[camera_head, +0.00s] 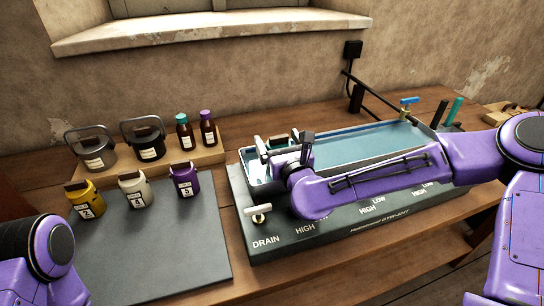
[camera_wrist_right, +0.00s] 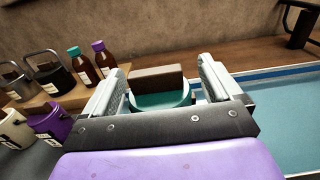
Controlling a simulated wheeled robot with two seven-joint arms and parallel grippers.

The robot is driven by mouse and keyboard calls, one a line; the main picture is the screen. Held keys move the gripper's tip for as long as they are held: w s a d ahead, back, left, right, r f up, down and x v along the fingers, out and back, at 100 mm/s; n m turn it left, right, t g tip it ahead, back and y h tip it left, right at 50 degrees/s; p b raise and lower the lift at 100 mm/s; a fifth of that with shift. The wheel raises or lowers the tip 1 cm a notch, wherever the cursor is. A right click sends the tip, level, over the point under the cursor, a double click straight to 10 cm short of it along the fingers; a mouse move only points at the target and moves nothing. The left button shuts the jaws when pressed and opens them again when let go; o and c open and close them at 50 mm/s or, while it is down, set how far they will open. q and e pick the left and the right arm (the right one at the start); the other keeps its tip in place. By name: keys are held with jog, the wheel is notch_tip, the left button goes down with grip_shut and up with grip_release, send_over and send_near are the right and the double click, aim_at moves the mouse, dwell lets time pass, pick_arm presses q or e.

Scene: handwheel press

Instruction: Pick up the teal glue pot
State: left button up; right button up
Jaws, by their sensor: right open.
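The teal glue pot (camera_wrist_right: 160,100) with a brown block on top stands at the left end of the water bath (camera_wrist_right: 290,110). In the head view only a small part of the pot (camera_head: 279,142) shows behind my right gripper (camera_head: 285,146). In the right wrist view my right gripper (camera_wrist_right: 162,78) is open, with one finger on each side of the pot. I see no clear contact between the fingers and the pot. The pot's lower part is hidden by the gripper body. My left arm shows at the lower left, but its gripper is out of view.
Yellow (camera_head: 86,200), cream (camera_head: 134,190) and purple (camera_head: 184,180) pots stand on a dark mat (camera_head: 165,247). Two kettles (camera_head: 94,150) (camera_head: 148,141) and two brown bottles (camera_head: 185,135) (camera_head: 207,130) stand on a wooden riser behind. A tap (camera_head: 408,104) is at the bath's far right.

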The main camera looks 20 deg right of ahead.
jog(key=shift+s+r, duration=0.2)
jog(key=shift+s, duration=0.2)
jog(key=c, duration=0.6)
jog(key=shift+s+r, duration=0.1)
jog(key=shift+s, duration=0.05)
jog(key=c, duration=0.5)
jog(key=shift+w+a, duration=0.15)
jog(key=shift+w, duration=0.1)
grip_shut()
